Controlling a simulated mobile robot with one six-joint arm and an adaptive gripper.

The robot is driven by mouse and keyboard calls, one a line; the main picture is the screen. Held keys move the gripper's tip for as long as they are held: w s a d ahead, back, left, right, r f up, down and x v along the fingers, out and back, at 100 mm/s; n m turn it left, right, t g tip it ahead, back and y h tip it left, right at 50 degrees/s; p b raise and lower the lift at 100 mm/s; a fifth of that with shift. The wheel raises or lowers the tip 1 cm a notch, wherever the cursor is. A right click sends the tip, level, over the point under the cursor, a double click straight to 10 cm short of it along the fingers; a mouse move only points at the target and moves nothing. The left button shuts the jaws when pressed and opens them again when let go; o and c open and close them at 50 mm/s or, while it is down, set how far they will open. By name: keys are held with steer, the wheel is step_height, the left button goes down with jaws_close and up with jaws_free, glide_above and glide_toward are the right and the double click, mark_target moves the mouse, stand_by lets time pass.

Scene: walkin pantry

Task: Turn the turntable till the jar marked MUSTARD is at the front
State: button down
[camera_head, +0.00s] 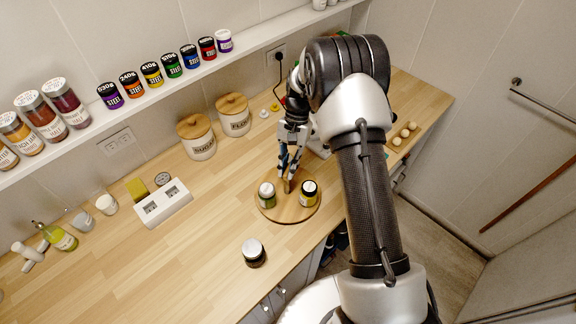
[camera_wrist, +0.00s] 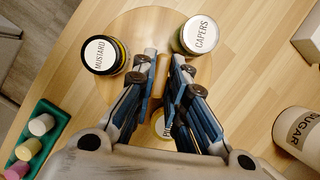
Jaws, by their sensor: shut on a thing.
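The round wooden turntable (camera_head: 287,214) sits on the counter near its front edge; it also shows in the wrist view (camera_wrist: 148,30). The MUSTARD jar (camera_wrist: 103,55), white-lidded with a dark and yellow body, stands on its right side in the head view (camera_head: 309,193). The CAPERS jar (camera_wrist: 198,36), greenish, stands on its left side in the head view (camera_head: 267,195). A third jar (camera_wrist: 161,124) is mostly hidden by my fingers in the wrist view. My gripper (camera_head: 287,180) is shut on the upright wooden handle (camera_wrist: 158,84) between the jars.
SUGAR (camera_head: 197,138) and FLOUR (camera_head: 234,115) canisters stand at the back. A green tray with small coloured pieces (camera_wrist: 43,137) lies beyond the turntable. Counter left of the turntable is largely clear.

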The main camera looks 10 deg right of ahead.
steer(key=shift+m+t+y, duration=0.3)
steer(key=shift+m+t, duration=0.2)
steer(key=shift+m, duration=1.3)
steer(key=c, duration=1.6)
jaws_free()
steer(key=v, duration=1.2)
steer(key=shift+d, duration=0.15)
steer(key=shift+s, duration=0.15)
